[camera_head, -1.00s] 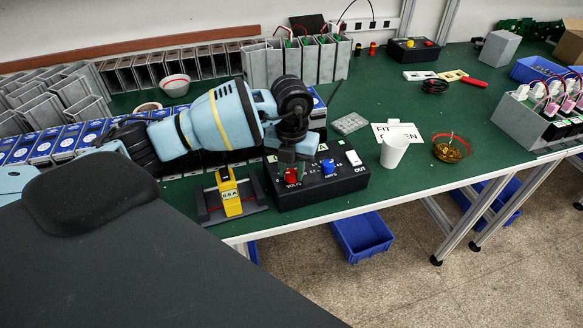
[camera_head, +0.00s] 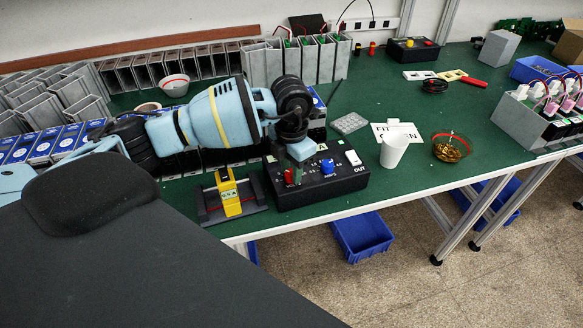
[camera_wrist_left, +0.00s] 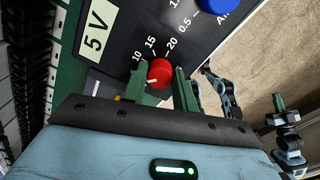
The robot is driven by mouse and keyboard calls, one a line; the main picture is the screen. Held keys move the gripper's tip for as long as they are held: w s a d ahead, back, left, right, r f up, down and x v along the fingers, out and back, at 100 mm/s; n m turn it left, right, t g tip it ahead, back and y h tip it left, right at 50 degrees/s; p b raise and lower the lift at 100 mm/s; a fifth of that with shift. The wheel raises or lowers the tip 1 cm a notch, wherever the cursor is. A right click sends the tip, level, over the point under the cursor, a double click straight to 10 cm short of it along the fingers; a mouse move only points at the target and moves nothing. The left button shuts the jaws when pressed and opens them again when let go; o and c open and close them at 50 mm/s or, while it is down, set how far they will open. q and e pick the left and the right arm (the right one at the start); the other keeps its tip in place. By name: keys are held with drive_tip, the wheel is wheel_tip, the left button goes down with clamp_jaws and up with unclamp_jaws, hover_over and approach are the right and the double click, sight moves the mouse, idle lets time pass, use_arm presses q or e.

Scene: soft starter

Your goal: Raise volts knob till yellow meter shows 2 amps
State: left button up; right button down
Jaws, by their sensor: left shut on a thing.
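A black supply box (camera_head: 312,190) stands at the table's front edge. Its red volts knob (camera_head: 289,176) is mostly covered by my left gripper (camera_head: 294,172). In the left wrist view, the knob (camera_wrist_left: 159,71) sits between the two green fingers of the left gripper (camera_wrist_left: 160,82), which is shut on it; its white mark points toward the lower left. A blue amps knob (camera_head: 327,166) is to its right. The yellow meter (camera_head: 229,192) leans in a dark stand left of the box; its small digits are hard to read.
A white cup (camera_head: 394,150) and a glass bowl (camera_head: 451,148) of small brass-coloured parts stand right of the box. Blue-and-white boxes (camera_head: 42,146) line up behind my left arm.

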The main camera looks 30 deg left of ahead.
sight(291, 172)
use_arm(q)
drive_tip(key=shift+m, duration=0.6)
drive_tip(key=o, duration=1)
drive_tip(key=shift+r, duration=3.95)
